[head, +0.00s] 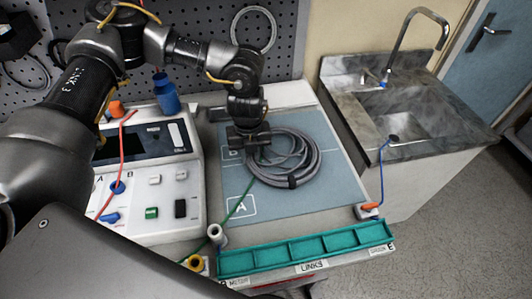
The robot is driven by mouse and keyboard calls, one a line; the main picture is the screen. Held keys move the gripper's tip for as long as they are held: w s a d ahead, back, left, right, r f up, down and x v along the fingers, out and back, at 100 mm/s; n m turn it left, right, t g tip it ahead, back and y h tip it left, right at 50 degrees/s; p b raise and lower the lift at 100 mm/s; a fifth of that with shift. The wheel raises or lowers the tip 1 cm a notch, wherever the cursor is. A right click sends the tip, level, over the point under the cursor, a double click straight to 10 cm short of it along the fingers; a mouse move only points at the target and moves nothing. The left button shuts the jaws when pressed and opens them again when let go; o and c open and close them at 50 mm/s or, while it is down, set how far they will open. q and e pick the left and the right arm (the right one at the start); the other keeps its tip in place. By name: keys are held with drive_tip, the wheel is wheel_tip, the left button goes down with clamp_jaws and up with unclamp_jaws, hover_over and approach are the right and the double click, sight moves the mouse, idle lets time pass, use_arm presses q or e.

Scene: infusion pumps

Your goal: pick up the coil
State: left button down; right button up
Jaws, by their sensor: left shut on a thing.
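The coil (309,171) is a grey looped hose or cable lying on the blue-grey mat (315,203) on the worktop. A dark band wraps its lower side. My left gripper (258,152) points down at the coil's upper left edge and is shut on the coil there. The fingertips are small and partly hidden against the coil's dark strands. The coil looks flat on the mat; I cannot tell whether any part is lifted. My right gripper is not in view.
A white pump unit (150,172) stands left of the mat. A teal tray (305,247) labelled LINKS lies along the front edge. A green lead (236,207) crosses the mat's left side. A stone sink (402,115) is at right. The mat's lower right is clear.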

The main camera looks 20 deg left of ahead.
use_arm(q)
drive_tip(key=shift+w+r, duration=0.1)
drive_tip(key=shift+r, duration=0.4)
wheel_tip(320, 180, up, 2)
drive_tip(key=shift+r+b, duration=0.2)
drive_tip(key=shift+b, duration=0.15)
drive_tip(key=s+r+b, duration=0.5)
drive_tip(key=s+r, duration=0.4)
drive_tip(key=s, duration=0.5)
drive_tip(key=shift+d+r+b, duration=0.3)
drive_tip(key=shift+d+r, duration=0.05)
drive_tip(key=shift+d, duration=0.05)
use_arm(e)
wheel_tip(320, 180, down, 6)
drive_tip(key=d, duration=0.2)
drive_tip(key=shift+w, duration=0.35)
use_arm(q)
drive_tip(key=shift+s, duration=0.1)
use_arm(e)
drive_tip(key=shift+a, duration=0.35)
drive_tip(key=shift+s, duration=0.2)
